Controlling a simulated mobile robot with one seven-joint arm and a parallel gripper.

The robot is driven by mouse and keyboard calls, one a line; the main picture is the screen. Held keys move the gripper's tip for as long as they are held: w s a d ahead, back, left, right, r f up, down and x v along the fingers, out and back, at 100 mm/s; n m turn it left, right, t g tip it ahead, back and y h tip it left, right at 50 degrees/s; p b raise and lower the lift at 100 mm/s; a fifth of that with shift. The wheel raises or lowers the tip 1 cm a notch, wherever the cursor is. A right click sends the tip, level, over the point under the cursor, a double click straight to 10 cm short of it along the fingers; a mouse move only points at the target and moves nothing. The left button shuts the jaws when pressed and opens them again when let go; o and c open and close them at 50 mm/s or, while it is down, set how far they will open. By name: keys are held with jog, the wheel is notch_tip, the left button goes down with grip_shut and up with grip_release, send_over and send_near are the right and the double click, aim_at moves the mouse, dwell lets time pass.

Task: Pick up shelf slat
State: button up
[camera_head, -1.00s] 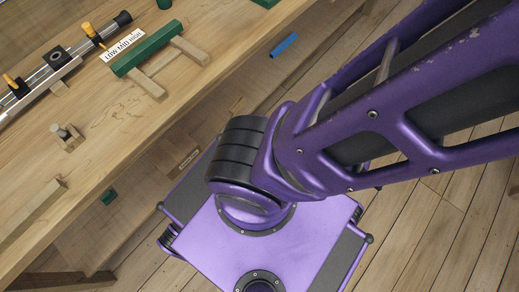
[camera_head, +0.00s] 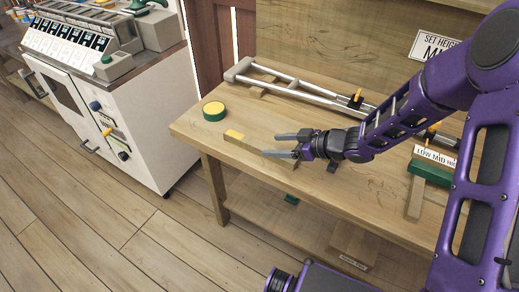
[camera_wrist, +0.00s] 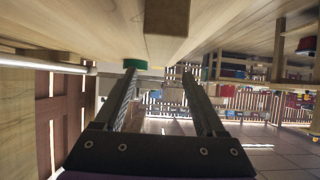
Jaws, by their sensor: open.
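A pale wooden slat (camera_head: 246,143) with a yellow patch at its left end lies on the workbench near its front edge. It is most likely the shelf slat. My gripper (camera_head: 270,146) is open and empty, reaching left over the bench by the slat's middle. Its fingers cover part of the slat, and I cannot tell whether they touch it. In the wrist view, a wooden end (camera_wrist: 166,18), probably the slat's, shows at the top, outside the open fingers (camera_wrist: 159,74).
A round green block with a yellow top (camera_head: 214,111) stands left of the slat on the bench (camera_head: 320,190). A green piece (camera_head: 430,172) with wooden legs is at right. A white cabinet (camera_head: 140,125) stands left.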

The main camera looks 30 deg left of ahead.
aim_at(261, 145)
jog(key=shift+x, duration=0.9)
jog(key=b+x, duration=0.1)
jog(key=x, duration=0.3)
jog(key=shift+a+f, duration=0.1)
jog(key=shift+f, duration=0.2)
jog(key=shift+w+a+f, duration=0.15)
jog(key=shift+a, duration=0.25)
jog(key=shift+c, duration=0.3)
grip_shut()
